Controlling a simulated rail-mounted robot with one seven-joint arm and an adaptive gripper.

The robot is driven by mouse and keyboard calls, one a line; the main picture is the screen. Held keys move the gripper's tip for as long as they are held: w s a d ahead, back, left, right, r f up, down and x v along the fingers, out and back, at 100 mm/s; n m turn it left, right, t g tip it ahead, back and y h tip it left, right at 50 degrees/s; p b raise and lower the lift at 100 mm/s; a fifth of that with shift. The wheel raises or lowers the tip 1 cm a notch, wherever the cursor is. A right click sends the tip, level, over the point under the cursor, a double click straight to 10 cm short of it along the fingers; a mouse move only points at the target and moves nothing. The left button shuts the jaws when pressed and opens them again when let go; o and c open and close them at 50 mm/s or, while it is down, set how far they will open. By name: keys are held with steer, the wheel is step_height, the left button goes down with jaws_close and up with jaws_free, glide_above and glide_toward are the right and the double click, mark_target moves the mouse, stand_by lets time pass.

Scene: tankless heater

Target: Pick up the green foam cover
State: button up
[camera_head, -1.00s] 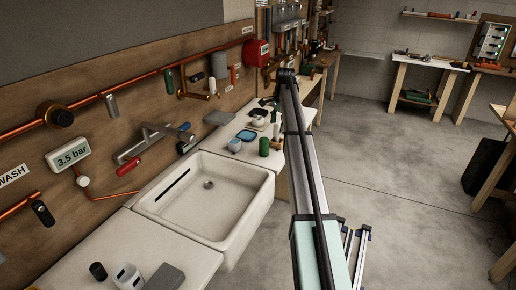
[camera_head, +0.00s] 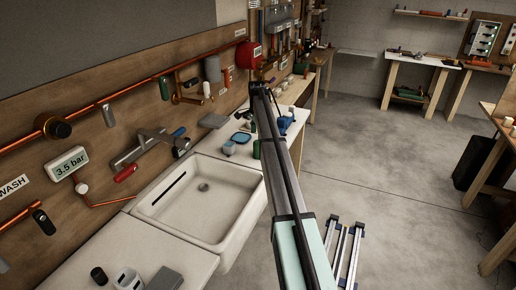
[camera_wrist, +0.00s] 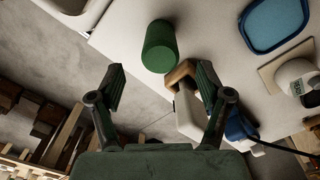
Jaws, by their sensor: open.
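A green cylinder (camera_wrist: 160,46), which looks like the green foam cover, stands on the pale counter in the wrist view. It also shows in the head view (camera_head: 256,149), beside my arm, which partly hides it. In the wrist view my gripper (camera_wrist: 161,82) is open and empty, with its fingers spread to the left and right. The cylinder lies ahead of the fingertips, near the middle of the gap and apart from both. In the head view the gripper's fingers cannot be made out.
A tan and white object (camera_wrist: 187,105) is close to the right finger in the wrist view. A blue-rimmed dish (camera_wrist: 274,22) and a blue item (camera_wrist: 238,126) lie to the right. The counter edge drops to the floor on the left. The white sink (camera_head: 203,199) is in front.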

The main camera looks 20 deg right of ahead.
mark_target(258, 144)
steer(key=shift+d+f+p, duration=0.2)
steer(key=shift+f+p, duration=1.1)
steer(key=shift+f, duration=1.65)
steer(key=c, duration=1)
